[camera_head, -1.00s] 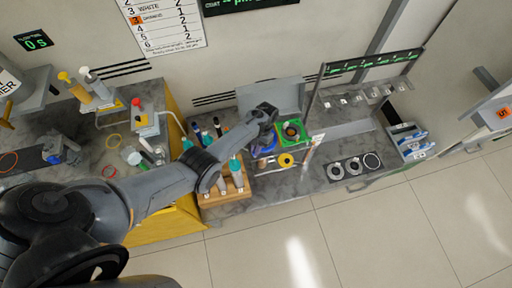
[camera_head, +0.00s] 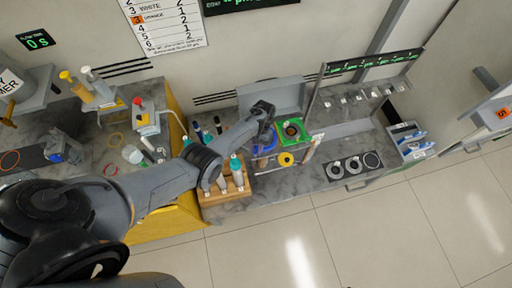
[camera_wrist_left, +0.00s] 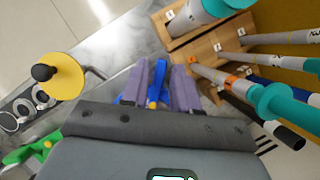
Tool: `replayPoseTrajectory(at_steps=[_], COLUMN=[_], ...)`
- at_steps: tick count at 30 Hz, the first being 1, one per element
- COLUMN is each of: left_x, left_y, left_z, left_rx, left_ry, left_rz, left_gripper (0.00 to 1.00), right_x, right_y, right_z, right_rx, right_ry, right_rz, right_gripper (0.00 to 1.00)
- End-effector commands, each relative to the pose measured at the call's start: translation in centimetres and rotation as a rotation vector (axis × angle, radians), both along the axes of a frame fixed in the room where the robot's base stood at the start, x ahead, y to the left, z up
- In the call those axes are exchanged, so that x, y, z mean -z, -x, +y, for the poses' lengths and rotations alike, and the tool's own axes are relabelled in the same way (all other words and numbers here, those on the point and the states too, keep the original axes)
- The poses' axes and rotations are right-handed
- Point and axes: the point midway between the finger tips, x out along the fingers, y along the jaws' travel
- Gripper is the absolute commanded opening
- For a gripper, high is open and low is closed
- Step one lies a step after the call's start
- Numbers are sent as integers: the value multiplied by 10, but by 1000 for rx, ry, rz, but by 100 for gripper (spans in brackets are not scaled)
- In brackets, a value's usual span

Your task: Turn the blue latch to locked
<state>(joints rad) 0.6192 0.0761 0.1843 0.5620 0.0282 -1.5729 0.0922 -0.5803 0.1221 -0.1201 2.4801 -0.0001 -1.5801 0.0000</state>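The blue latch (camera_wrist_left: 155,88) shows in the left wrist view between my left gripper's two fingers. Its blue base is partly hidden behind them. In the head view, blue shows (camera_head: 264,147) just below my left gripper (camera_head: 263,112), beside the green frame. My left gripper (camera_wrist_left: 161,85) has its fingers apart, one on each side of the blue piece, with narrow gaps seeming to show. I cannot tell whether either finger touches it. The latch's position marking is not readable. My right gripper is out of view.
A yellow disc with a black knob (camera_wrist_left: 62,76) stands beside the latch. A green frame (camera_head: 293,132) lies to its right in the head view. A wooden rack (camera_head: 226,190) with teal-topped tubes stands close on the left. Round holders (camera_head: 354,166) sit farther right.

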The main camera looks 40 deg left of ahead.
Motion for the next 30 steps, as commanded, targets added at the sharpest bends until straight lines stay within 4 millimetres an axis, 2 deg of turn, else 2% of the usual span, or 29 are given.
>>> replayPoseTrajectory(at_steps=[10,14,30], left_x=[-1,-9,-85], left_y=[0,-3,-34], left_z=[0,1,11], left_rx=[2,2,2], left_ry=[0,0,-1], left_rz=[0,-1,-2], left_gripper=[37,37,37], right_x=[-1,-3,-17], right_y=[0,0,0], right_z=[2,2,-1], right_rx=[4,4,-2], right_ry=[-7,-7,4], right_rz=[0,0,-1], right_gripper=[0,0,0])
